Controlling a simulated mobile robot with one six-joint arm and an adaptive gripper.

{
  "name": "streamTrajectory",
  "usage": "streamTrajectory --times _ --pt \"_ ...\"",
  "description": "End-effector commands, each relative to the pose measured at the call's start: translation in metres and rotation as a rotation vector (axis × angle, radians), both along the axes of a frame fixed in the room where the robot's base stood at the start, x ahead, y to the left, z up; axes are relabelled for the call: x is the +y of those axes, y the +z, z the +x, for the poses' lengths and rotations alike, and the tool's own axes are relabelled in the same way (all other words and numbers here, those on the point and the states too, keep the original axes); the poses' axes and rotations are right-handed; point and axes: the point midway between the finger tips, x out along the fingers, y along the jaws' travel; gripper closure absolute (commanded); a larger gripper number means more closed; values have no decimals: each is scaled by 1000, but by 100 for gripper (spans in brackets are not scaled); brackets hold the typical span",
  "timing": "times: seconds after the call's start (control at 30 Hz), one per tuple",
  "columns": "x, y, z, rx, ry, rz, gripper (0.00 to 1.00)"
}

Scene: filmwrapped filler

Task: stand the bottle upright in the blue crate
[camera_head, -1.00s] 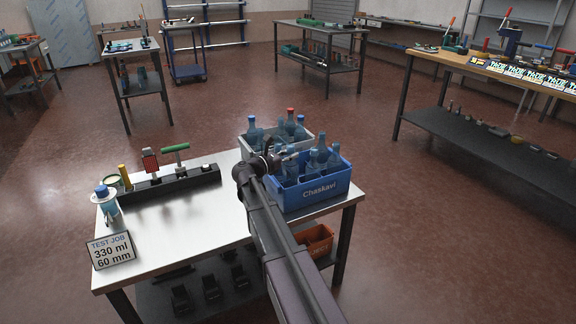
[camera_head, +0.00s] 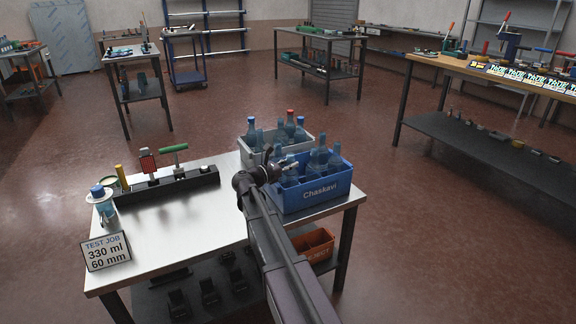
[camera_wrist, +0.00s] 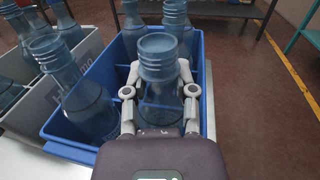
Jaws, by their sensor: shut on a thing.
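The blue crate (camera_head: 312,193) stands at the right end of the metal table and holds several translucent blue bottles; it also shows in the wrist view (camera_wrist: 208,98). My gripper (camera_head: 281,165) is at the crate's left front part. In the wrist view my gripper (camera_wrist: 160,92) is shut around the neck and shoulder of an uncapped bottle (camera_wrist: 158,60). The held bottle looks upright, with its lower part within the crate. Its base is hidden, so I cannot tell whether it touches the crate floor. Another bottle (camera_wrist: 88,100) stands to its left in the crate.
A grey crate (camera_head: 246,155) with several bottles, some with blue or red caps, stands behind and left of the blue crate. A black fixture rail (camera_head: 165,190), a blue-capped container (camera_head: 103,204) and a sign (camera_head: 107,251) occupy the table's left. The table's middle is clear.

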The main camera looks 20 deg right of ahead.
Motion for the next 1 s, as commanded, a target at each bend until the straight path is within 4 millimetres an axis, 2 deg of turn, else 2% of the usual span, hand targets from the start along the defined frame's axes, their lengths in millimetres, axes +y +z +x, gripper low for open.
streamTrajectory --times 0.03,0.07,0.17,0.73,1.0 --pt "0 -3 0 0 0 0 100" --pt "0 -2 0 0 0 0 62" --pt "0 -1 0 0 0 0 32" --pt "0 2 0 0 1 0 30" --pt "28 1 -7 0 3 0 30"
